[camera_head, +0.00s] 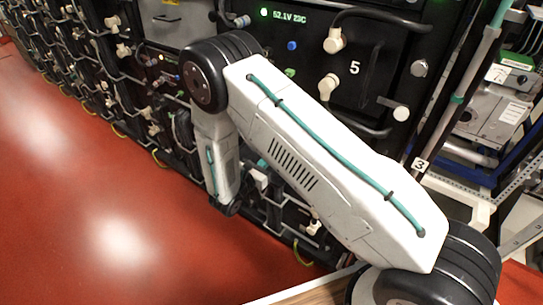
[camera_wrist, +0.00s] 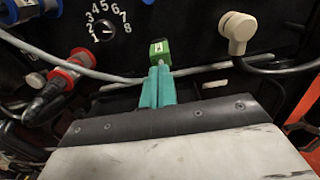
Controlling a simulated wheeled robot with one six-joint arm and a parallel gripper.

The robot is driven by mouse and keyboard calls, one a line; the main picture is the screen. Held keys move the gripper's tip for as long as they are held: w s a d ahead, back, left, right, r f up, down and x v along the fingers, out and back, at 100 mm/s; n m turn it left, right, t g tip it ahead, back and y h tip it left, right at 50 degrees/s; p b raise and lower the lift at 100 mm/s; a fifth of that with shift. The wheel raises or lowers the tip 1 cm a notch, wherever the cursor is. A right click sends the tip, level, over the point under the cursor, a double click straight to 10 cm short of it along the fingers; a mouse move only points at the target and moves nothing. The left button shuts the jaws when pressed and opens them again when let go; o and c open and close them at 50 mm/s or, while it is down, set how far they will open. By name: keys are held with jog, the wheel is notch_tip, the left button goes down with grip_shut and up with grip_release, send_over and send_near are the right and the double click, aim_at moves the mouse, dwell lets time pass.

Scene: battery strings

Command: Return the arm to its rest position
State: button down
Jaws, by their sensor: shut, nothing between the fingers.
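My gripper (camera_wrist: 160,72) shows in the wrist view as two teal fingers pressed together, shut and empty. A small green block (camera_wrist: 159,48) is just beyond the fingertips; I cannot tell whether they touch it. In the head view my white arm (camera_head: 330,165) with a teal cable reaches from the lower right up to a black joint. From there its forearm (camera_head: 215,155) hangs down in front of the battery rack (camera_head: 380,70). The fingers cannot be made out in the head view.
Around the fingers are a numbered dial (camera_wrist: 104,28), a red-ringed connector (camera_wrist: 82,60), a cream plug (camera_wrist: 238,30) and grey cables. The rack continues to the upper left, with protruding plugs and handles. A blue-framed cart (camera_head: 490,172) stands at right. The red floor (camera_head: 100,220) at left is clear.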

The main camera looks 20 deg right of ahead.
jog(key=shift+s+a, duration=0.45)
jog(key=shift+a, duration=0.1)
jog(key=s+d+r+m+g+h, duration=0.1)
jog(key=s+d+m+g, duration=0.35)
jog(key=s, duration=0.25)
jog(key=s+d+r+m+g+y, duration=0.1)
jog(key=s+r+m+g+y, duration=0.1)
jog(key=s+r+m+y, duration=0.5)
jog(key=s+d+r+m+g+y, duration=0.2)
jog(key=s+r+m+y, duration=0.6)
jog(key=s+r+m, duration=0.5)
jog(key=shift+s+d+r+m+g+y, duration=0.1)
jog(key=shift+s+r+m+g+y, duration=0.1)
jog(key=shift+s+r, duration=2.55)
jog(key=shift+s+d+r+m+g+y, duration=0.15)
jog(key=shift+s+r, duration=0.95)
jog(key=shift+r, duration=3.1)
